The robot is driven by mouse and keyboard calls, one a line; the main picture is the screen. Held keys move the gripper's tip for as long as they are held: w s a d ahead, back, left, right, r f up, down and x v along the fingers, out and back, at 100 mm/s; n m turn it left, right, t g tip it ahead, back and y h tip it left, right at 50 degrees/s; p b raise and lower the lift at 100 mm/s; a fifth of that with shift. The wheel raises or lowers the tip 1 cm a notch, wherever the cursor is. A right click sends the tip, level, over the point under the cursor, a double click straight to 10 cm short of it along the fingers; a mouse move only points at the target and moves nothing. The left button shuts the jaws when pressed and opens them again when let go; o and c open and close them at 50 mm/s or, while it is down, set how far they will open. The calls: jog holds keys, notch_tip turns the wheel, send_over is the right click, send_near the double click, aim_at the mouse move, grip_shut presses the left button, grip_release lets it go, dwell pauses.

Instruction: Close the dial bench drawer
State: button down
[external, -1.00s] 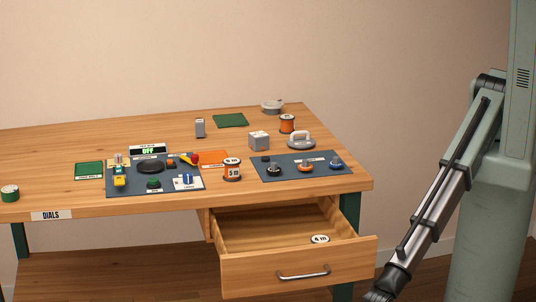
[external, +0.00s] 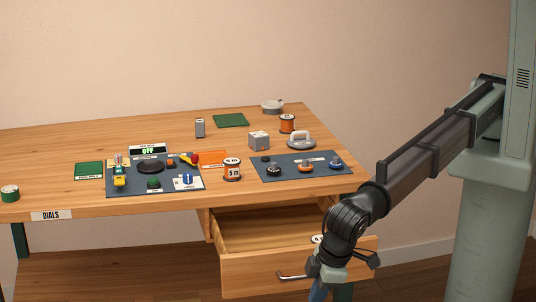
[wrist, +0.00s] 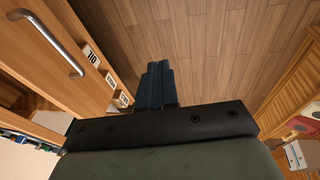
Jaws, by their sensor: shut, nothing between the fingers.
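The wooden drawer (external: 248,272) stands open under the right side of the bench (external: 60,205). Its metal bar handle (external: 290,277) is partly hidden by my wrist. A white-labelled item (external: 316,239) lies inside, also partly hidden. In the wrist view the drawer front (wrist: 85,25) and handle (wrist: 48,42) fill the upper left. My gripper (external: 318,293) is low in front of the drawer's right part, with its fingers pointing down. In the wrist view its blue fingers (wrist: 155,85) are together and empty, to the right of the handle. I cannot tell whether they touch the drawer front.
On the bench top are a left dark panel (external: 125,208) with several controls, a right dark panel (external: 300,176) with knobs, an orange spool (external: 232,172) and a grey cube (external: 259,141). A bench leg stands behind my wrist. The floor (wrist: 220,50) beside the fingers is clear.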

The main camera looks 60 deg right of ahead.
jog(key=a+r+n, duration=0.1)
jog(key=a+r, duration=0.3)
jog(key=r, duration=0.4)
jog(key=m+t, duration=0.2)
jog(key=t, duration=0.2)
send_near(238, 273)
jog(key=s+a+r, duration=0.2)
jog(key=s+a, duration=0.2)
jog(key=a, duration=0.2)
jog(key=shift+h, duration=0.4)
jog(key=x, duration=0.3)
jog(key=w+d+x, duration=0.1)
jog(key=x, duration=0.3)
jog(key=d+r+x, duration=0.1)
jog(key=x, duration=0.2)
jog(key=shift+w+f, duration=0.15)
jog(key=shift+w, duration=0.2)
jog(key=shift+w+d, duration=0.45)
jog(key=shift+w, duration=0.1)
